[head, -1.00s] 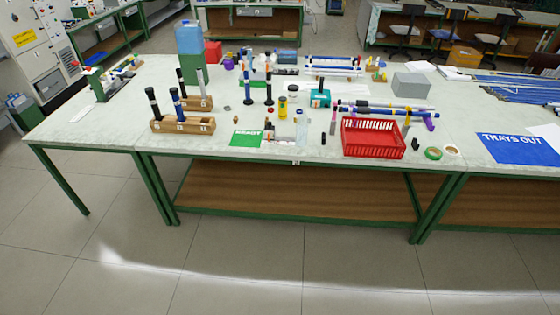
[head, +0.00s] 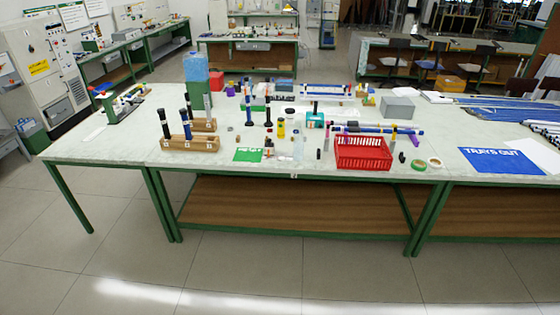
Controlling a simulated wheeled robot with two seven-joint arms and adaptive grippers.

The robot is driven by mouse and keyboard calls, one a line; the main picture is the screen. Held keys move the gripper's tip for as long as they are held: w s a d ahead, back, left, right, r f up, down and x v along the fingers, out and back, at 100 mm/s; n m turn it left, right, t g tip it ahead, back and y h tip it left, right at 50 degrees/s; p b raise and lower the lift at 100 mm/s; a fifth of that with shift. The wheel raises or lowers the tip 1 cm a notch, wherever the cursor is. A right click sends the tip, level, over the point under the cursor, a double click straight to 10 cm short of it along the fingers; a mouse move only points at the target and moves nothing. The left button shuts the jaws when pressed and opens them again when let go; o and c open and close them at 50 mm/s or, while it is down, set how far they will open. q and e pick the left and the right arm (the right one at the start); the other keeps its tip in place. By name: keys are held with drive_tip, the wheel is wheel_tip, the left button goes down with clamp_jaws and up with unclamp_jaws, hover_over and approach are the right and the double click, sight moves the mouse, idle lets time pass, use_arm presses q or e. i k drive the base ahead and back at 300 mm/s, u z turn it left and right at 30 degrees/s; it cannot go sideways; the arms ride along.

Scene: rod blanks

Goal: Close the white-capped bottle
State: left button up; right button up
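Neither of my grippers is in view. A small clear or whitish upright thing (head: 298,150), perhaps a bottle, stands near the table's front edge, right of the green mat (head: 248,155). It is too small to tell whether it has a white cap or is open. A yellow bottle with a dark top (head: 281,128) stands just behind it. I cannot pick out a separate white cap among the small items here.
The long table (head: 100,150) has a red basket (head: 362,153), wooden rod holders (head: 188,144), a blue container (head: 196,67) and a grey box (head: 397,107). A blue "TRAYS OUT" sheet (head: 500,162) lies at right. The floor in front (head: 300,270) is clear.

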sight(299, 138)
drive_tip(key=u, duration=0.5)
drive_tip(key=i, duration=0.8)
drive_tip(key=u, duration=0.45)
drive_tip(key=i, duration=0.85)
drive_tip(key=z, duration=1)
drive_tip(key=i, duration=0.9)
drive_tip(key=z, duration=1)
